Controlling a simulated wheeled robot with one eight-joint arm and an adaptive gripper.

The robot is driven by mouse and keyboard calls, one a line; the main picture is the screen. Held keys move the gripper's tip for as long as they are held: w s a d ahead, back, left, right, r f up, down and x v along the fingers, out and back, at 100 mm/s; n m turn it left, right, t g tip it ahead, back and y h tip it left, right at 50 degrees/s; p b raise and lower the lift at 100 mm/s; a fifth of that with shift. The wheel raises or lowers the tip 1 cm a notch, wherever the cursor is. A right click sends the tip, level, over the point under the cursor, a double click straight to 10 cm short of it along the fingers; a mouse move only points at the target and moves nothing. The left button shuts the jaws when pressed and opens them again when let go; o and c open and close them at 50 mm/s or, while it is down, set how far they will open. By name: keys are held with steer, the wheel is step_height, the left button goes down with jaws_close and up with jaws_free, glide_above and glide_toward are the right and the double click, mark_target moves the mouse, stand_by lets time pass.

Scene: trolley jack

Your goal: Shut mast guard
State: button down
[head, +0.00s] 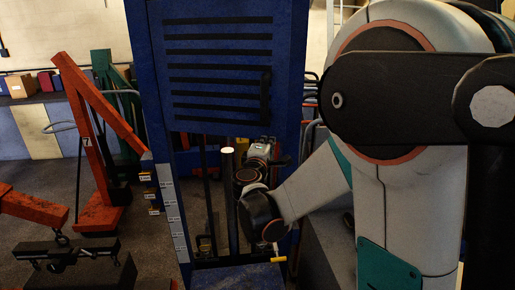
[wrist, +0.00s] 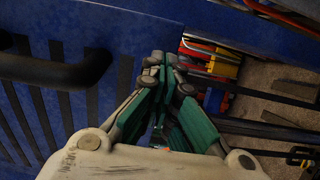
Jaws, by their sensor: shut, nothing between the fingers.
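The mast guard (head: 218,70) is a blue panel with black slots and covers the upper part of the blue mast frame (head: 146,60). The bay below its lower edge is open, showing a dark post (head: 228,185). The guard's black upright handle (head: 265,97) is near its right edge. My gripper (head: 262,150) is just below the guard's lower right corner, partly hidden by my wrist. In the wrist view, my gripper (wrist: 160,62) is shut and empty. The guard (wrist: 110,30) and its handle (wrist: 58,72) show on the left, with the handle apart from the fingers.
An orange-red crane (head: 98,140) stands on the floor at left, with a black hanging bar (head: 66,252) nearby. A ruled scale strip (head: 171,212) runs down the mast's left post. A yellow-handled lever (head: 277,259) is low at the right. Red and yellow items (wrist: 212,62) lie beyond my gripper.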

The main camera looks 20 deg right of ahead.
steer(key=shift+x, duration=0.95)
steer(key=a+b+x, duration=0.1)
steer(key=b+x, duration=0.1)
steer(key=x, duration=1.3)
steer(key=shift+w+r+b, duration=0.35)
steer(key=shift+r, duration=0.1)
